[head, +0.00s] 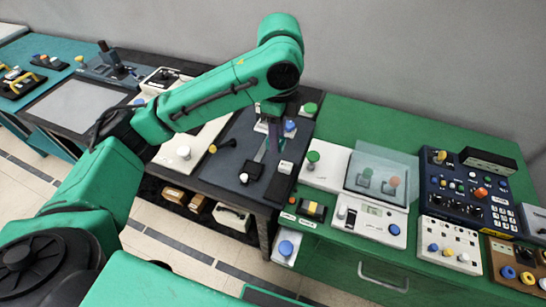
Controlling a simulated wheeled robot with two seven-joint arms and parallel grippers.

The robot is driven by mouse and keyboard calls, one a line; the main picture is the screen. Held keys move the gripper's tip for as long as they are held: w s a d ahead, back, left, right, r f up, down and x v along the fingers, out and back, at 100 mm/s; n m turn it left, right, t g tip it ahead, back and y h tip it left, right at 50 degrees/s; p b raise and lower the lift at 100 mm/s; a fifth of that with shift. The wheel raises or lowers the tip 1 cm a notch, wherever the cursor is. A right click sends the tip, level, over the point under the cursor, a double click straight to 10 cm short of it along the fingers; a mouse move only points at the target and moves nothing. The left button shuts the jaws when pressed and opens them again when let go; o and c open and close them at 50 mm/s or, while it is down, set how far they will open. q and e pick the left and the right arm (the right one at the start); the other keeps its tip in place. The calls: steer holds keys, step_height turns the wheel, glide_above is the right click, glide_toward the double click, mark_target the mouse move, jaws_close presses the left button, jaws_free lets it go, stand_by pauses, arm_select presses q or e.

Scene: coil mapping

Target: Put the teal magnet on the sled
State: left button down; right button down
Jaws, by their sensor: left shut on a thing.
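My left arm reaches over from the left, and its gripper (267,143) points down over the dark grey bench top. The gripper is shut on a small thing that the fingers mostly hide. A thin teal-grey strip shows at the fingertips, and I take it to be the teal magnet (261,152). A low black plate with a white block, possibly the sled (278,184), lies just in front of the gripper. I cannot tell whether the magnet touches anything below. My right gripper is not in view.
To the right, a green bench holds a clear-covered box (383,170), a white meter (370,218) and a blue control panel (466,190). A wall stands behind.

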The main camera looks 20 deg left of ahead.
arm_select(q)
steer(key=w+a+b, duration=0.2)
steer(key=w+a, duration=0.3)
steer(key=a, duration=0.4)
steer(key=b, duration=0.2)
glide_above(252, 168)
step_height(252, 168, down, 6)
step_height(252, 168, down, 14)
steer(key=shift+d+r+p, duration=0.1)
steer(key=shift+r+p, duration=0.15)
steer(key=shift+p, duration=0.75)
steer(key=shift+f, duration=0.15)
steer(key=c, duration=0.5)
jaws_free()
step_height(252, 168, up, 12)
steer(key=shift+r+b, duration=0.2)
steer(key=shift+b, duration=0.65)
